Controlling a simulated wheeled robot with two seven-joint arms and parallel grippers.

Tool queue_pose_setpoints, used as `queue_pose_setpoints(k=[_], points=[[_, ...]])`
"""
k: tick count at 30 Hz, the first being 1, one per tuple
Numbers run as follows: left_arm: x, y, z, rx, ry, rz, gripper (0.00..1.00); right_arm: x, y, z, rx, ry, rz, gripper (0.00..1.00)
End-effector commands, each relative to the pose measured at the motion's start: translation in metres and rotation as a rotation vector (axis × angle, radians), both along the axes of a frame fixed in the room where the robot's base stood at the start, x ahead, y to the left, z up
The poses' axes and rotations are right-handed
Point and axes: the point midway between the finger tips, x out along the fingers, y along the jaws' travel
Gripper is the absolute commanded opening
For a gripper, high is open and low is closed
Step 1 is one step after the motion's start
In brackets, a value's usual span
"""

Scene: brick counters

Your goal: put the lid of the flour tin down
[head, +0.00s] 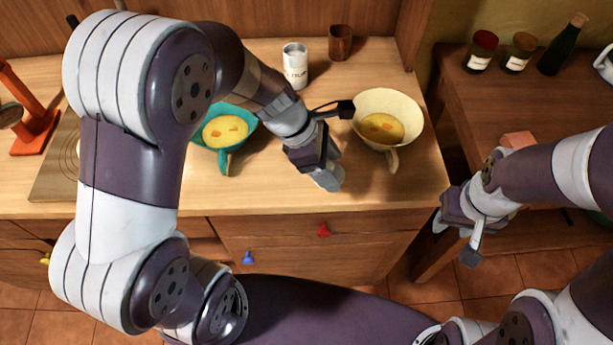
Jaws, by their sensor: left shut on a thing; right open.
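The flour tin (295,68) is a white cylinder with dark lettering, upright at the back of the wooden counter. Its top looks open and pale inside. My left gripper (328,178) is low over the counter's front part, between the teal pan and the cream pan, in front of the tin. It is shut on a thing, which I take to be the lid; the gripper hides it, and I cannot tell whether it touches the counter. My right gripper (455,232) is open and empty, off the counter's right front corner.
A teal pan (205,155) and a cream pan (408,105), both with yellow food, flank my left gripper. A brown cup (340,42) stands beside the tin. Jars (481,52) and a dark bottle (562,45) stand on the right counter. Bare counter (385,190) lies at the front right.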

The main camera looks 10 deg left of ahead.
Motion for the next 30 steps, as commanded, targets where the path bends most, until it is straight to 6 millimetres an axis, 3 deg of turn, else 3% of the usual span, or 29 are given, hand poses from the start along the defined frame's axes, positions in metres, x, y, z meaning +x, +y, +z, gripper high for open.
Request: queue_pose_setpoints(k=[3,7,15,27,28,30], points=[[0.01,0.03,-0.018,0.0,0.002,0.008,0.39,0.0,0.0,-0.001,0.0,0.0,0.0,0.43],[0.016,0.047,-0.029,0.0,-0.001,0.003,0.39,0.0,0.0,0.0,0.0,0.0,0.0,0.43],[0.016,0.051,-0.07,-0.001,0.0,0.001,0.39,0.0,0.0,-0.005,0.0,0.0,0.0,0.43],[0.017,0.05,-0.077,0.0,-0.002,0.0,0.39,0.0,0.0,-0.01,0.0,0.0,0.0,0.43],[0.017,0.05,-0.075,0.0,-0.002,0.0,0.77,0.0,0.0,-0.008,0.0,0.0,0.0,0.43],[0.016,0.05,-0.075,0.0,-0.002,0.0,0.93,0.0,0.0,-0.008,0.0,0.0,0.0,0.43]])
